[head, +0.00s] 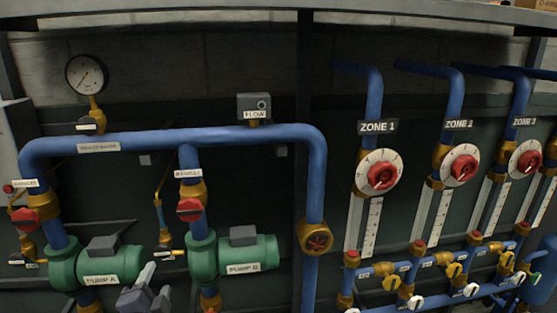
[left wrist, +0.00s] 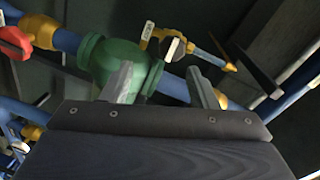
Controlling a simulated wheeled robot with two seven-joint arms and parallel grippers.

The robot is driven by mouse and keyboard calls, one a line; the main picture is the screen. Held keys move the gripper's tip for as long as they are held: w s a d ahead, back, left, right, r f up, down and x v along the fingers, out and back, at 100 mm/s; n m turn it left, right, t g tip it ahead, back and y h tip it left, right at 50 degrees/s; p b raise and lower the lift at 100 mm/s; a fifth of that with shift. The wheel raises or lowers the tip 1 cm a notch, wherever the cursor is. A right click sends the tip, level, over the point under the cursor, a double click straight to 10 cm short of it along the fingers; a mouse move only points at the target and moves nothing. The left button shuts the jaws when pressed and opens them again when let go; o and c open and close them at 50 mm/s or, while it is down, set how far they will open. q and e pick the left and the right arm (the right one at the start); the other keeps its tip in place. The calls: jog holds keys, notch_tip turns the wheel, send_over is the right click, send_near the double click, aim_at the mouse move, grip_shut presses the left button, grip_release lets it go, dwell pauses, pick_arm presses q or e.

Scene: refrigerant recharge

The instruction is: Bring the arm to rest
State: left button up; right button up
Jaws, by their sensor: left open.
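My left gripper (head: 153,288) shows at the bottom of the head view, in front of the gap between the two green pumps. Pump A (head: 100,264) is to its left and pump B (head: 246,255) to its right. In the left wrist view the two fingers of my left gripper (left wrist: 160,86) stand apart with nothing held between them. A green pump body (left wrist: 112,60) lies beyond the fingers there; I cannot tell whether they touch it. My right gripper is in neither view.
Blue pipes (head: 215,137) run above the pumps, with red valve handles (head: 190,208) and a gauge (head: 87,75). Zone 1 dial (head: 381,172) and Zone 2 dial (head: 460,165) stand at the right, above several small yellow-handled valves. A red handle (left wrist: 14,41) shows in the left wrist view.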

pick_arm(q)
jog(key=s+d+n+g+h, duration=0.3)
jog(key=s+n, duration=0.4)
jog(key=s, duration=0.3)
jog(key=s+d+n+g+h+p, duration=0.1)
jog(key=s+d+n+g+h, duration=0.3)
jog(key=s, duration=0.7)
jog(key=d+n+g, duration=0.2)
jog(key=g, duration=0.1)
jog(key=shift+s+d+n+g, duration=0.2)
jog(key=shift+s+n+g, duration=0.1)
jog(key=shift+n+g, duration=0.1)
jog(key=shift+f, duration=0.1)
